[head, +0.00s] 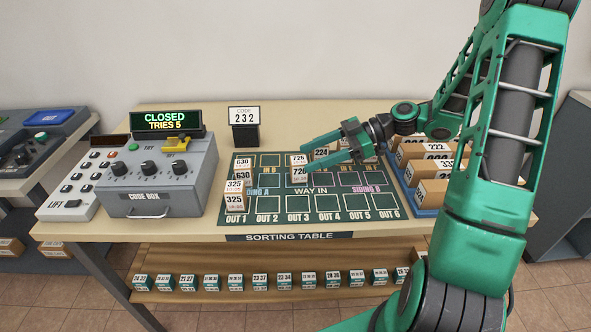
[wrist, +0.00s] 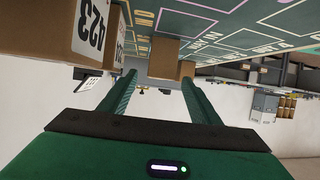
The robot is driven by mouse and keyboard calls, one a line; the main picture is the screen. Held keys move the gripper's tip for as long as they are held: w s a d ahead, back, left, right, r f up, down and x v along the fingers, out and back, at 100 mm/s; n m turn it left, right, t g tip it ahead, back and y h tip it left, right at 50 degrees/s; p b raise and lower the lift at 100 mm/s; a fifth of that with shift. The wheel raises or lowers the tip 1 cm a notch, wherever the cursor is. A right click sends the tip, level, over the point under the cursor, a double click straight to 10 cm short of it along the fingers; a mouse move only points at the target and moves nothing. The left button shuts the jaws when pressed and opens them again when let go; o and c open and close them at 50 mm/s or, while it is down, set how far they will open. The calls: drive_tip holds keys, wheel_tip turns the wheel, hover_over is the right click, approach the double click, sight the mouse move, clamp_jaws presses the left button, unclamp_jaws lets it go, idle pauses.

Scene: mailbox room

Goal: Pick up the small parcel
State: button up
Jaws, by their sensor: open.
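Several small brown parcels with white number labels stand on the green sorting mat (head: 327,205). I cannot tell which one the task means. The 726 parcel (head: 299,175) stands in the middle; the 325 parcel (head: 235,202) and 630 parcel (head: 243,176) stand at the left. My gripper (head: 307,160) is open and empty, low over the mat beside the 726 parcel, its fingers pointing left. In the wrist view, a brown parcel (wrist: 164,58) shows beyond and between the open fingertips (wrist: 158,77). A parcel labelled 423 (wrist: 92,28) is close on the left.
The 224 parcel (head: 321,152) stands behind my fingers. A blue tray (head: 425,211) of larger parcels is at the right. The grey code box (head: 160,185) reads CLOSED, TRIES 5. The mat's front row is mostly clear.

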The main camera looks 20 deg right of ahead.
sight(299, 159)
drive_tip(key=shift+x, duration=2.35)
drive_tip(key=shift+d+f, duration=0.1)
drive_tip(key=shift+f, duration=0.05)
drive_tip(key=c, duration=1.2)
